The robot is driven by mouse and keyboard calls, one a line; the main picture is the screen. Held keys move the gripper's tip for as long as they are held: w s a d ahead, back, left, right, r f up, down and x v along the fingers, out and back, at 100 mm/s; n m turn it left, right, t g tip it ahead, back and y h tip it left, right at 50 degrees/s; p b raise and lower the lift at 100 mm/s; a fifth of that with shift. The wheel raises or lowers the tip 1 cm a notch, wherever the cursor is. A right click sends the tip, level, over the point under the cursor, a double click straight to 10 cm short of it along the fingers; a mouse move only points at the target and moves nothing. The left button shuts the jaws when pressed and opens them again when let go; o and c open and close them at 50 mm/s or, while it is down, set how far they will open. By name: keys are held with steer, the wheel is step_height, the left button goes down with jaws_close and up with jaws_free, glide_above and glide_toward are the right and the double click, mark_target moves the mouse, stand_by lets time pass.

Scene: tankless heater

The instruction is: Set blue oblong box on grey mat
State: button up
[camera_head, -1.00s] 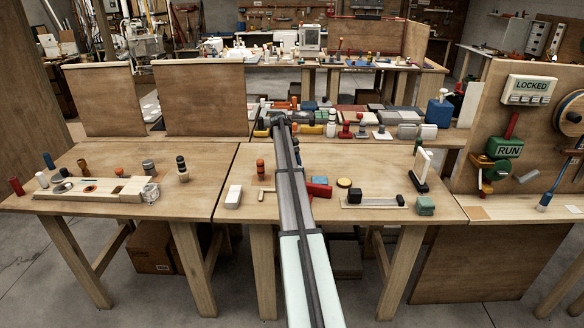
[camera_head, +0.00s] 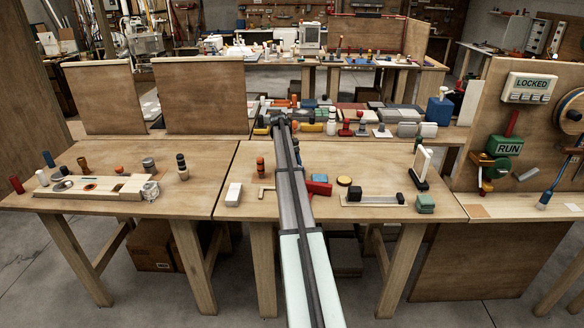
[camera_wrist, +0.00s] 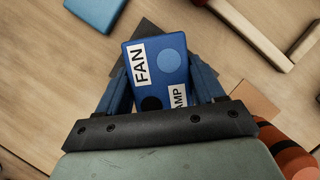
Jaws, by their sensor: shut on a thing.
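The blue oblong box (camera_wrist: 163,68) is in the wrist view, with white labels reading FAN and AMP and round blue and black spots on its face. My gripper (camera_wrist: 160,82) is shut on it, one finger along each long side. A dark grey mat (camera_wrist: 152,33) shows partly behind the box and fingers; most of it is hidden. I cannot tell whether the box touches the mat. In the head view my own arm hides the gripper, the box and the mat.
A lighter blue block (camera_wrist: 95,10) lies near the top left of the wrist view. An orange and black cylinder (camera_wrist: 288,150) stands close at the lower right. A wooden angle piece (camera_wrist: 255,35) is at the upper right. A red block (camera_head: 319,188) lies right of my arm.

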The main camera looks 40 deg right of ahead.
steer(key=o, duration=1.4)
steer(key=shift+c, duration=0.2)
steer(key=v, duration=1.2)
